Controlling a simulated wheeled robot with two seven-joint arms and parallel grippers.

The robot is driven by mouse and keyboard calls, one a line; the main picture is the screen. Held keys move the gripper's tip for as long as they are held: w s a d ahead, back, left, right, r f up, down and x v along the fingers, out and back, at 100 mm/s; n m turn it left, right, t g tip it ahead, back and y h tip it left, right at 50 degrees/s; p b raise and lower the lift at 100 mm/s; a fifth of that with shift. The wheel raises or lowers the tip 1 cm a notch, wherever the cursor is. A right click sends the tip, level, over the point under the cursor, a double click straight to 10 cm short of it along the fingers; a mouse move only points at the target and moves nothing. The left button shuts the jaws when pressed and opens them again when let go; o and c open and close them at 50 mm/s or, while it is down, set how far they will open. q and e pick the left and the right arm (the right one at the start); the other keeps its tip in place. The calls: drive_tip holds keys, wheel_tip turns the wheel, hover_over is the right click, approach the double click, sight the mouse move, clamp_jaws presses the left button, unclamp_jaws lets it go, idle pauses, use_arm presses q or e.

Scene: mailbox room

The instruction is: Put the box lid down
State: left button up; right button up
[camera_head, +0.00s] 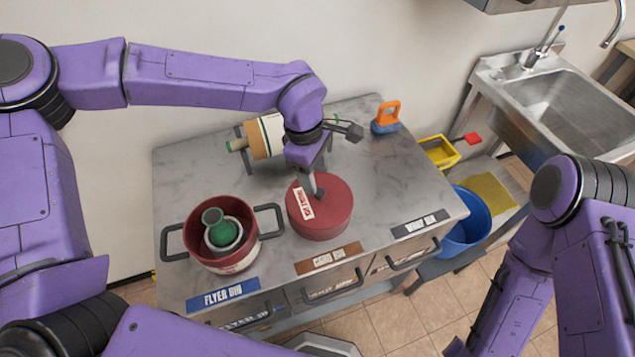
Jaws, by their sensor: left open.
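The box lid appears to be the round red piece (333,217) with a white and red label. It rests on the grey marbled counter top, behind the brown label plate. My left gripper (318,185) is open and points down over the lid, with a dark fingertip at or just above its top. I cannot tell whether they touch. A round red box (228,262) with dark handles stands open to the left of the lid. A white cup and a green vessel (214,222) are inside it. My right arm shows at the lower right, but its gripper is out of view.
A cream cylinder (262,137) lies on a dark rack behind the lid. An orange and blue padlock-shaped object (386,117) is at the back right. A blue bin (466,226), a yellow tray (440,152) and a sink (570,95) are to the right. The counter's right part is clear.

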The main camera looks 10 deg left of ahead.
use_arm(q)
wheel_tip(320, 180, up, 8)
drive_tip(key=a, duration=0.1)
drive_tip(key=shift+b, duration=0.35)
drive_tip(key=shift+a, duration=0.1)
